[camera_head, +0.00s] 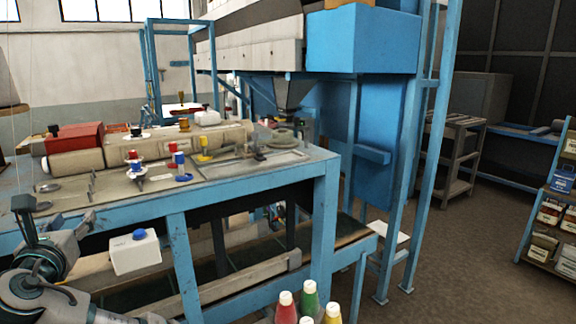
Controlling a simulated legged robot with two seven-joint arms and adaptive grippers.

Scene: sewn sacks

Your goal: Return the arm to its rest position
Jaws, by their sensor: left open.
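My left arm comes in at the lower left. Its gripper (56,213) is open and points up, with one dark finger at the left and one greyer finger to the right. It is at the front edge of the blue-framed workbench (255,184), and nothing shows between its fingers. A white box with a blue button (136,256) is at the bench front, right of the gripper and apart from it. My right gripper is not in view.
Rolled sacks (76,162), a red box (74,137) and thread spools (179,160) lie on the bench. Bottles with white caps (309,298) stand at the bottom centre. A blue machine (362,45) rises behind.

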